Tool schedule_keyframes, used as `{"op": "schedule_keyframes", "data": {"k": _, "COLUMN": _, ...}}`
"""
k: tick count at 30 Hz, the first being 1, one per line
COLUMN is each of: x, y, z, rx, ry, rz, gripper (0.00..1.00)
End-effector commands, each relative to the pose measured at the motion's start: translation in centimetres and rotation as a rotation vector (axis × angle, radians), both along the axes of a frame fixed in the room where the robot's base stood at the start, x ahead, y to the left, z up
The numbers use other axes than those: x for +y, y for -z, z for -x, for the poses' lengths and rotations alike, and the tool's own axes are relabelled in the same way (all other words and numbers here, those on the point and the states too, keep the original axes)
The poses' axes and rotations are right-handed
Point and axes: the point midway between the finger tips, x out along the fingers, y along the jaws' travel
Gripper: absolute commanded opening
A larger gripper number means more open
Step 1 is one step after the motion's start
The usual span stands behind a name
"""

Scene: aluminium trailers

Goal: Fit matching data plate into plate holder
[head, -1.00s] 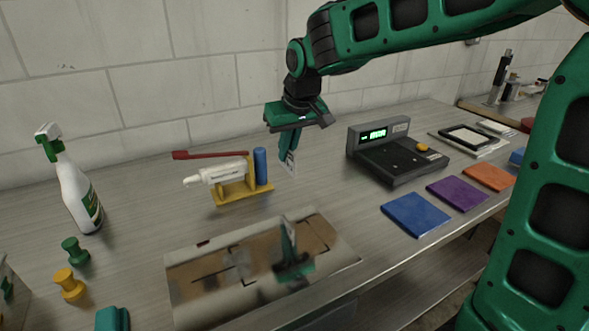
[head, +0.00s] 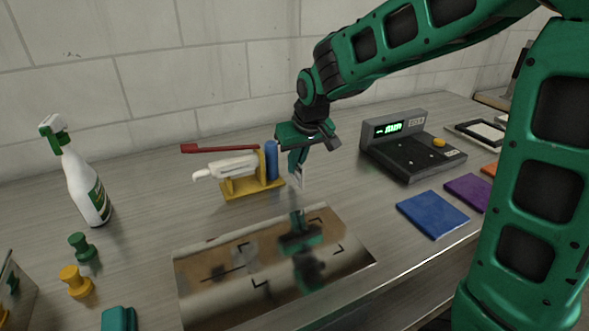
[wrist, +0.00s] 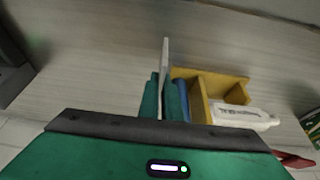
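My gripper (head: 297,172) hangs above the bench, just right of the yellow stand, with its fingers pointing down. It is shut on a thin, pale plate (head: 298,180), which sticks out below the fingertips, clear of the bench. In the wrist view the plate (wrist: 165,60) shows edge-on between the green fingers (wrist: 163,98); its markings cannot be read. No object is clearly recognisable as the plate holder. A mirror-like sheet (head: 225,290) with black corner marks lies at the front of the bench and reflects my arm.
The yellow stand (head: 240,187), with a white tube (head: 232,167), a red brush (head: 215,148) and a blue cylinder (head: 271,160), is close left of my gripper. A black scale (head: 410,155) and blue tile (head: 432,213) are to the right; a spray bottle (head: 85,190) is left.

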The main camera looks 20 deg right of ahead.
Motion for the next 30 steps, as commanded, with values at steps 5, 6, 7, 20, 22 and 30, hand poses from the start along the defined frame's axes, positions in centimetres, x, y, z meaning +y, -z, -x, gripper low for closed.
{"op": "schedule_keyframes", "data": {"k": 5, "x": 0.0, "y": 1.6, "z": 0.0, "rx": 0.0, "ry": 0.0, "rz": 0.0, "gripper": 0.0}}
{"op": "schedule_keyframes", "data": {"k": 6, "x": 0.0, "y": 1.6, "z": 0.0, "rx": -0.001, "ry": 0.0, "rz": 0.0, "gripper": 0.0}}
{"op": "schedule_keyframes", "data": {"k": 7, "x": 0.0, "y": 1.6, "z": 0.0, "rx": -0.001, "ry": 0.0, "rz": 0.0, "gripper": 0.0}}
{"op": "schedule_keyframes", "data": {"k": 20, "x": 0.0, "y": 1.8, "z": 0.0, "rx": 0.0, "ry": 0.0, "rz": 0.0, "gripper": 0.23}}
{"op": "schedule_keyframes", "data": {"k": 22, "x": 0.0, "y": 1.8, "z": 0.0, "rx": 0.0, "ry": -0.001, "rz": 0.0, "gripper": 0.23}}
{"op": "schedule_keyframes", "data": {"k": 30, "x": 0.0, "y": 0.5, "z": 0.4, "rx": -0.002, "ry": -0.001, "rz": 0.0, "gripper": 0.23}}
